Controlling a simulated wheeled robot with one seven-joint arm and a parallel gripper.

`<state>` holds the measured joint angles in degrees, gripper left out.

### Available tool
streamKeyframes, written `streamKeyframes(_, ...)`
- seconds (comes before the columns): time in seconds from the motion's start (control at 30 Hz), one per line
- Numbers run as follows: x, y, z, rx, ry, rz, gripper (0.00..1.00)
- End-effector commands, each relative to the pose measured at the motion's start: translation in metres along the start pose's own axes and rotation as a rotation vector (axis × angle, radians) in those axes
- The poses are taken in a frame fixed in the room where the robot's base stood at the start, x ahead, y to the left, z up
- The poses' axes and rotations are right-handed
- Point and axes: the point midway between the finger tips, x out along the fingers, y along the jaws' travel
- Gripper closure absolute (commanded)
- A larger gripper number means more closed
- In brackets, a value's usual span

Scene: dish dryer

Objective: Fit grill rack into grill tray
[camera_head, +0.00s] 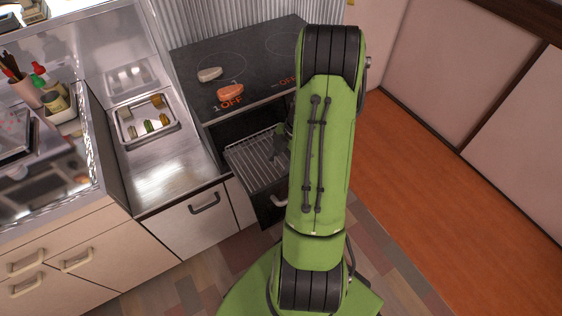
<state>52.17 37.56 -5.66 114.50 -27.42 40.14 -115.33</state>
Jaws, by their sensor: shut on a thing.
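The grill rack (251,157), a grid of thin metal bars, lies roughly level at the opening below the black hob. My gripper (281,147) is dark and small here, at the rack's right part. It is shut on the rack; my green arm hides much of it and the rack's right end. A dark surface under and in front of the rack may be the grill tray (262,184), but its rim is hard to make out. I cannot tell whether the rack sits inside it or above it.
The black hob (240,64) above carries two small items, one grey and one orange. A steel counter (175,172) with a tray of small pieces (146,124) lies to the left.

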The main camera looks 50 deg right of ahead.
Motion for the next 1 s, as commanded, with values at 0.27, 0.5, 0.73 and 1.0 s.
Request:
streamKeyframes(0.27,0.008,0.000,0.003,-0.001,0.000,0.000,0.68)
streamKeyframes(0.5,0.013,0.000,0.006,-0.001,0.000,0.000,0.68)
streamKeyframes(0.73,0.019,0.000,0.008,0.000,0.000,0.000,0.68)
streamKeyframes(1.0,0.025,0.000,0.011,-0.001,0.000,0.000,0.68)
